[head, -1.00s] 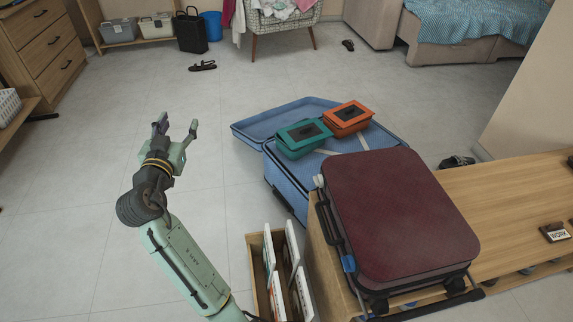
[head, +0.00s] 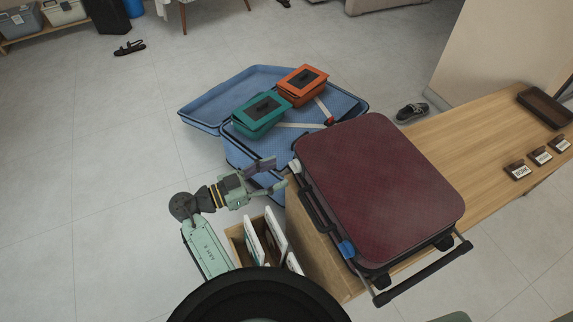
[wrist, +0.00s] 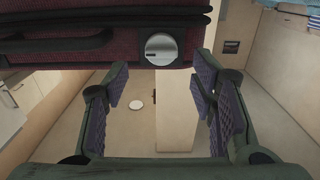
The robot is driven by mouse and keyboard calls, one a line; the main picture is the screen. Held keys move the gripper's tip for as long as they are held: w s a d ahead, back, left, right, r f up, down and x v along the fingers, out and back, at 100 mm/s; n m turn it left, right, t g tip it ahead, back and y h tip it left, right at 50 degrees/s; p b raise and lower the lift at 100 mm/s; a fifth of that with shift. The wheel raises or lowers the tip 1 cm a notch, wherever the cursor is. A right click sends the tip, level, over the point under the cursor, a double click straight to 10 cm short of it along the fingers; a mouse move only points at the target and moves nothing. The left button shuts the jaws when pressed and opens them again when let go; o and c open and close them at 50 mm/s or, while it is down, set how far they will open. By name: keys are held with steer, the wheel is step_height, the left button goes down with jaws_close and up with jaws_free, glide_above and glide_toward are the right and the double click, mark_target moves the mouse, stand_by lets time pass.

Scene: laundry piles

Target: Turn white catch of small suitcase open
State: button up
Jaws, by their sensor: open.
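The small maroon suitcase (head: 382,185) lies flat on the wooden bench, with its black handle (head: 318,212) facing my arm. Its white catch (head: 295,166) is on the handle side near the far corner. In the wrist view the catch (wrist: 161,49) is a round whitish knob with a slot lying about level, just right of the handle (wrist: 55,44). My gripper (head: 271,177) is open and empty, its fingers pointing at the catch. In the wrist view my gripper (wrist: 160,88) has one finger to each side, below the catch. No contact is visible.
A blue catch (head: 346,249) is at the suitcase's near end. A wooden box (head: 238,243) with white-edged items stands below my arm. An open blue suitcase (head: 207,108) with teal (head: 262,114) and orange (head: 302,86) cases lies behind.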

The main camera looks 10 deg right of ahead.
mark_target(295, 167)
steer(key=shift+w+d+p, duration=0.2)
steer(key=shift+w+d, duration=0.05)
steer(key=shift+d, duration=0.85)
steer(key=shift+w+d+p, duration=0.15)
steer(key=shift+w+d, duration=0.1)
steer(key=shift+d, duration=0.8)
steer(key=shift+c, duration=0.2)
steer(key=c, duration=1.1)
